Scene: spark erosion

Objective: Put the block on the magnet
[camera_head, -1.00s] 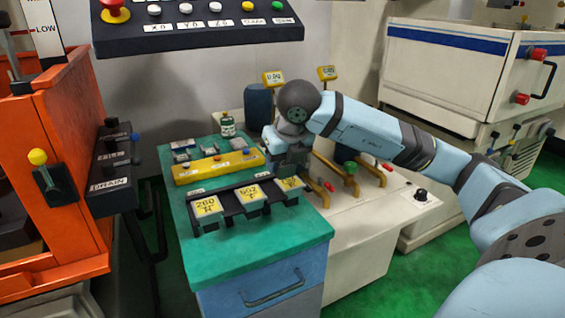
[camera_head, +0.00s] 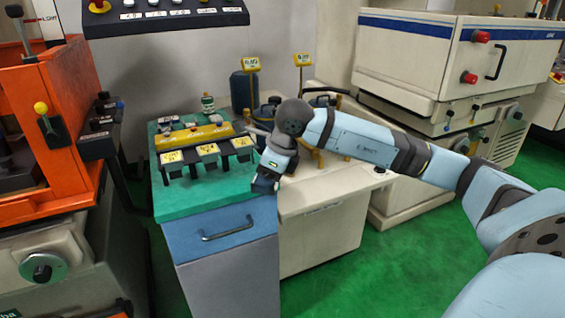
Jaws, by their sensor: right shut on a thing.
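My right gripper (camera_head: 266,183) points down at the right front edge of the green-topped cabinet (camera_head: 210,199). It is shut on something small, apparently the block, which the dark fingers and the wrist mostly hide. I cannot make out its shape or colour. No magnet can be told for certain in this view. My left gripper is out of view.
A black rack with several yellow labels (camera_head: 208,150) and a yellow bar (camera_head: 195,137) stand on the cabinet. A beige bench (camera_head: 322,205) with valves and yellow tags adjoins it at right. An orange machine (camera_head: 62,190) stands left, a white machine (camera_head: 430,55) behind right.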

